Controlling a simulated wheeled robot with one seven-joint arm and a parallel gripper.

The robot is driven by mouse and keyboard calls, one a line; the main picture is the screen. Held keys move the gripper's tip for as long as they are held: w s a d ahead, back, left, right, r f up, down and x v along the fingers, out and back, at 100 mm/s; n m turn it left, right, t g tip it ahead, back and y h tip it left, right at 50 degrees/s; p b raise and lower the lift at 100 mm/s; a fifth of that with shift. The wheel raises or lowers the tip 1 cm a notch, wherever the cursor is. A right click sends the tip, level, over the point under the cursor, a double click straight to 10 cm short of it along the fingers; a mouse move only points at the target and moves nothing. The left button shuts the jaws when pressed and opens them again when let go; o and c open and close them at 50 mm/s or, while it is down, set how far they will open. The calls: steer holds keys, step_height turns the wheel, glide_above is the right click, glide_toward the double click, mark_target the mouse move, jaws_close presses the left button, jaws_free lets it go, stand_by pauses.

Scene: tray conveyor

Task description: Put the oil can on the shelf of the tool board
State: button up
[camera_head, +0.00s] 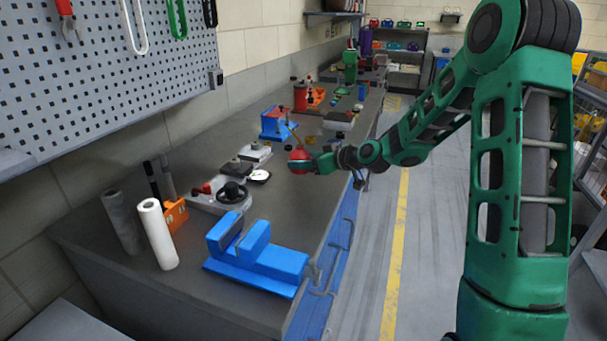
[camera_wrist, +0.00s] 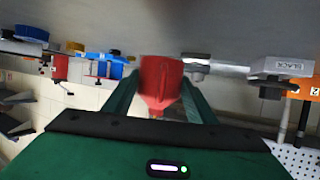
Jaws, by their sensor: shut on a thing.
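The oil can (camera_head: 298,161) is red with a thin tan spout rising up and left. My gripper (camera_head: 312,163) is shut on it, above the bench near its right edge. In the wrist view the red can (camera_wrist: 160,80) sits between the two green fingers of my gripper (camera_wrist: 161,100); that picture is turned over, with the bench top above. The grey pegboard tool board (camera_head: 100,60) hangs on the wall at upper left, far from the can. A grey ledge (camera_head: 14,163), apparently its shelf, shows only partly at the left edge.
The dark bench (camera_head: 120,270) carries a blue vise (camera_head: 258,262), white roll (camera_head: 158,235), dark roll (camera_head: 122,222), grey unit with a black handwheel (camera_head: 220,197) and blue box (camera_head: 275,124). Pliers (camera_head: 67,20) hang on the board. The aisle (camera_head: 425,230) is clear.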

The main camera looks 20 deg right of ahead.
mark_target(308, 172)
step_height(308, 172, down, 4)
steer(key=shift+f, duration=0.1)
stand_by(0.4)
steer(key=o, duration=1.2)
steer(key=shift+o, duration=0.2)
steer(key=v, duration=1.2)
